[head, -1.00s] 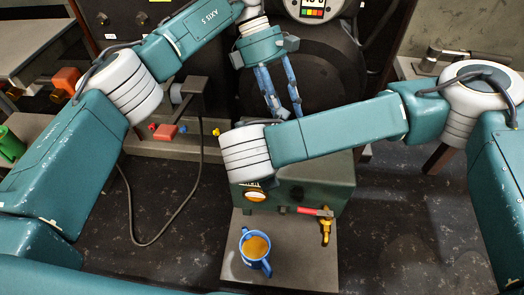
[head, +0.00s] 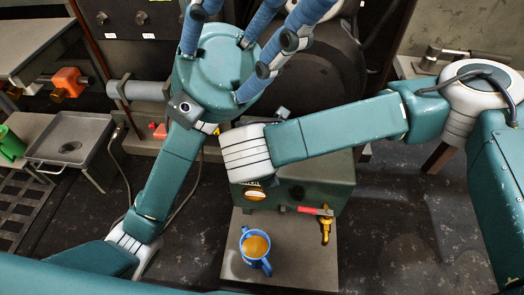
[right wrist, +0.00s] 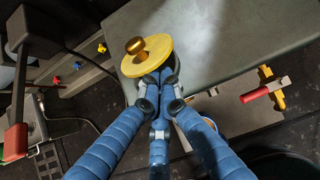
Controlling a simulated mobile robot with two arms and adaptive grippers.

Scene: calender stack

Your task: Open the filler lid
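The filler lid (right wrist: 146,55), a round yellow disc with a brass knob, shows in the right wrist view by the edge of the green box (right wrist: 215,50). The fingers of my right gripper (right wrist: 157,78) are drawn together at the lid's near rim. I cannot tell whether the rim is between them. In the head view the green box (head: 325,178) shows, but my right forearm hides the lid and right gripper. My left gripper (head: 250,22) is raised and empty, with its fingers spread upward and their tips cut off by the top edge.
A blue mug (head: 255,250) with brown contents stands on the grey plinth (head: 295,265) in front of the box. A red-handled valve (head: 308,211) and yellow tap (head: 326,230) are on the box front. A grey tray (head: 72,140) is at left. A cable runs over the floor.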

